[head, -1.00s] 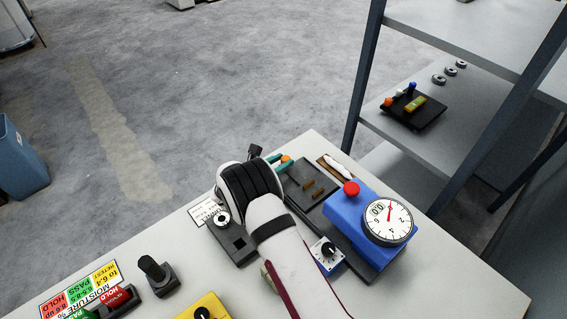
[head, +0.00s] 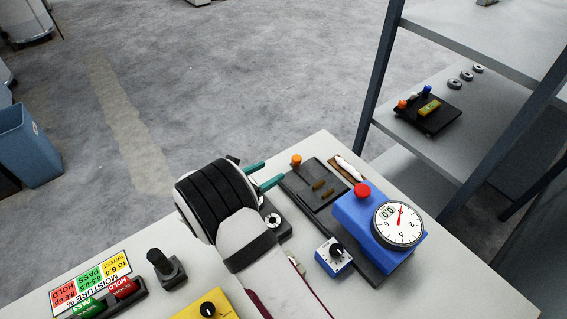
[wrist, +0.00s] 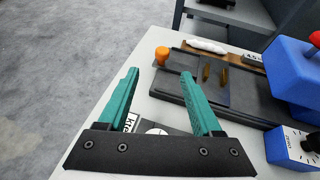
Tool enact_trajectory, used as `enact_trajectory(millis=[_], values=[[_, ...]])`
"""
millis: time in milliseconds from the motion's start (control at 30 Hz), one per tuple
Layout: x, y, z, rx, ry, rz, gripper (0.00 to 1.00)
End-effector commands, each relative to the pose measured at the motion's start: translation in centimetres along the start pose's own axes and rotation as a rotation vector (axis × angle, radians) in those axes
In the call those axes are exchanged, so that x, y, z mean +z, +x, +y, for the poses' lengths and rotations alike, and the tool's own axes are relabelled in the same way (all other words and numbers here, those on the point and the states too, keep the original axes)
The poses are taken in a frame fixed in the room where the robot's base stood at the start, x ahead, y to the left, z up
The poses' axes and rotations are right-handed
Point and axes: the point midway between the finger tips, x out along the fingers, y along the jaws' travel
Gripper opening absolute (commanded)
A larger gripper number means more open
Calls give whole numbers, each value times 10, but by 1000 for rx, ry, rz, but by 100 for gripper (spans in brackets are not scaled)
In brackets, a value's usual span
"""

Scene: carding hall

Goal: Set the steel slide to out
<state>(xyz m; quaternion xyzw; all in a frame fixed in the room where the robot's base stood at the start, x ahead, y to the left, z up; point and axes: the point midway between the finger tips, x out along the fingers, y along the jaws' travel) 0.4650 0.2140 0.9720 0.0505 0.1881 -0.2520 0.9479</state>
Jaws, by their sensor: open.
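A flat dark grey plate, which looks like the steel slide (head: 312,178), lies on a black base with two brass-coloured pieces on it. It also shows in the wrist view (wrist: 219,92). An orange knob (head: 296,160) stands at its far left end, and in the wrist view the knob (wrist: 162,56) appears between my fingers, beyond their tips. My gripper (head: 264,175) is open and empty, its teal fingers pointing toward the knob. The wrist view shows both fingers (wrist: 160,74) spread apart. I cannot tell whether either finger touches anything.
A blue housing (head: 352,223) with a red button and white dial (head: 399,224) sits on the base's near end. A small blue knob box (head: 332,257) stands beside it. A white item on a brown strip (head: 350,168) lies behind. A shelf rack (head: 378,80) stands at right.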

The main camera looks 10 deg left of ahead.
Motion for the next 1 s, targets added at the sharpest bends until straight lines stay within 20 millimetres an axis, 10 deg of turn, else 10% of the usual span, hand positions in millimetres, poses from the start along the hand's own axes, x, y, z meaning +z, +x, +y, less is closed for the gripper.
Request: enact_trajectory(millis=[233, 767, 867, 1000], values=[[0, -41, 1, 2, 0, 0, 66], [8, -41, -8, -29, 39, 10, 66], [43, -32, -59, -192, 260, 62, 66], [92, -48, -198, -639, 877, 154, 66]])
